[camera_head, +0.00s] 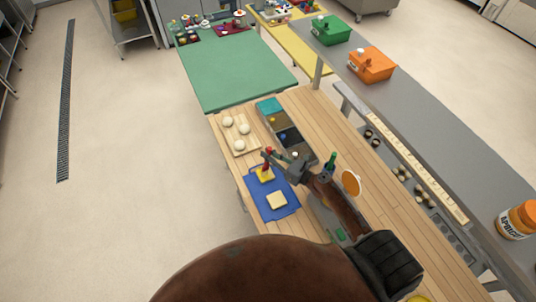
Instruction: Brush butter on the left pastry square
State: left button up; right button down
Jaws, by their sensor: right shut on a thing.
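Two pastry squares lie on a blue mat (283,213) on the wooden worktop. The farther, left pastry square (264,178) looks deeper yellow, and the nearer pastry square (277,201) is paler. My right gripper (268,157) is shut on a red brush (267,167), which points down over the left square. The brush's lower end overlaps that square in the picture; I cannot tell whether it touches. My left gripper is out of view.
A board (240,146) with several dough balls stands beyond the mat. A row of topping containers (270,105) is beside it. A green box (331,36) and an orange box (372,70) stand on the grey shelf at right.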

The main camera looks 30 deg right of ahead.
jog(key=s, duration=0.5)
jog(key=shift+a, duration=0.2)
dwell(0.3)
jog(key=shift+w+d, duration=0.15)
jog(key=shift+d, duration=0.35)
jog(key=shift+r, duration=0.1)
jog(key=shift+w, duration=2.55)
